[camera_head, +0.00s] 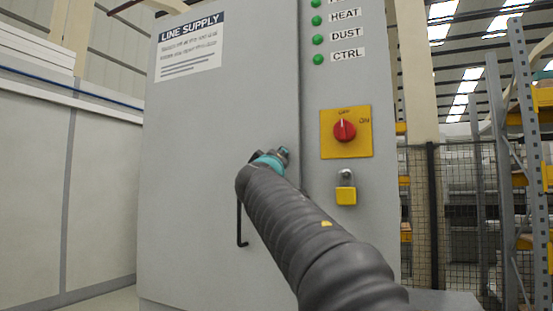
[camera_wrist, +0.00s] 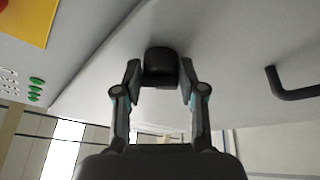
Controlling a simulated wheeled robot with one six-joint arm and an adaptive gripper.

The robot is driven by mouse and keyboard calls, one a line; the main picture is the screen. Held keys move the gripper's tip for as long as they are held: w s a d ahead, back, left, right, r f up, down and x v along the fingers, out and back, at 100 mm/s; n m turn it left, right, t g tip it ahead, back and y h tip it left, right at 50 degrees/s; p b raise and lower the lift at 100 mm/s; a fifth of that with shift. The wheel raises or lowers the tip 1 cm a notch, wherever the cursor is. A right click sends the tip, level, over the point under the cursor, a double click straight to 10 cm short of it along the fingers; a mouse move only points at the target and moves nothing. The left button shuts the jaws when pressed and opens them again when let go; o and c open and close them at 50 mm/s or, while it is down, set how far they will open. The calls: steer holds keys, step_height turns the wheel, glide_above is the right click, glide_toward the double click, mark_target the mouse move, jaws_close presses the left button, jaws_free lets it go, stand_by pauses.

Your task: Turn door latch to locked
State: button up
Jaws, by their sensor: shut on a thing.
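The black door latch (camera_wrist: 161,62) sits on the grey cabinet door (camera_wrist: 240,50) in the wrist view. My gripper (camera_wrist: 160,80) has one finger on each side of this latch and is shut on it. In the head view my gripper (camera_head: 272,160) is at the right side of the cabinet door (camera_head: 215,130), and my arm hides the latch and the fingertips. I cannot tell the latch's locked or unlocked position from these views.
A black bar handle (camera_head: 240,225) stands out from the door left of my arm; it also shows in the wrist view (camera_wrist: 292,92). Right of the door are a red rotary switch (camera_head: 344,130) on a yellow plate, a yellow padlock (camera_head: 346,195) and green lamps (camera_head: 318,39).

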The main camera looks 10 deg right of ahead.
steer(key=n+y, duration=0.1)
steer(key=n, duration=0.1)
steer(key=n+y+p, duration=0.1)
steer(key=n, duration=0.2)
steer(key=shift+d+r+g, duration=0.1)
steer(key=shift+r+g, duration=0.1)
steer(key=shift+g, duration=0.2)
steer(key=shift+n+g+y, duration=0.6)
steer(key=shift+n, duration=1.9)
steer(key=o, duration=1.1)
steer(key=shift+d, duration=0.1)
steer(key=shift+s+r, duration=0.1)
steer(key=v, duration=1.2)
